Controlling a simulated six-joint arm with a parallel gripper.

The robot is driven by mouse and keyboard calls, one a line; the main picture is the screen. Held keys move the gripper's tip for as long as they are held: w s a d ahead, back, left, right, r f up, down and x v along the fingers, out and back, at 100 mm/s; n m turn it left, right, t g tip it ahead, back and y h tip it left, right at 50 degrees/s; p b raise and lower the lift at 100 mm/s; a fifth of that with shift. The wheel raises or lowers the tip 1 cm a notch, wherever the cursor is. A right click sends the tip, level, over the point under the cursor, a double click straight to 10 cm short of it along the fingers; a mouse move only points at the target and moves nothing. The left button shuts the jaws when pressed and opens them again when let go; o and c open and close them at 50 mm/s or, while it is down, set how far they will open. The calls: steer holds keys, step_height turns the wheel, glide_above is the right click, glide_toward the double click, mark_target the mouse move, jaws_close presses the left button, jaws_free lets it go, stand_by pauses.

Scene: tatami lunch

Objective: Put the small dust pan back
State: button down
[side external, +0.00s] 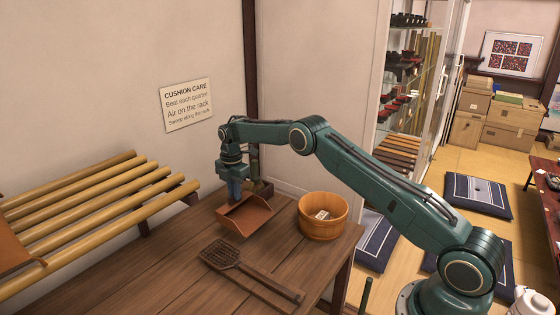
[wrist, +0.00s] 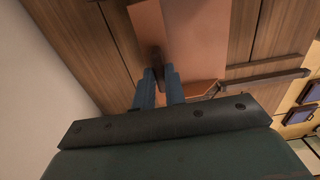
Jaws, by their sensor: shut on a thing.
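The small dust pan (side external: 246,216) is a reddish-brown, shallow scoop at the back of the wooden table. My gripper (side external: 235,197) points down and is shut on the pan at its back end. The pan's open side faces the front of the table. I cannot tell whether its lower edge touches the table. In the wrist view the pan (wrist: 190,40) spreads out beyond my gripper (wrist: 160,75), whose two blue fingers close on a dark handle-like part. A dark box-like piece (side external: 263,188) stands just behind and right of the pan, partly hidden.
On the table (side external: 150,250) a woven beater (side external: 222,257) lies in front of the pan. A round wooden tub (side external: 322,217) with a pale item inside stands to the right. A bamboo-slat rack (side external: 90,200) is at left. The wall is close behind.

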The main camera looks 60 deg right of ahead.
mark_target(236, 202)
steer(key=shift+f, duration=3.65)
steer(key=c, duration=1.4)
jaws_free()
steer(key=shift+o, duration=0.2)
step_height(236, 202, up, 14)
steer(key=shift+f, duration=0.2)
steer(key=shift+r, duration=0.1)
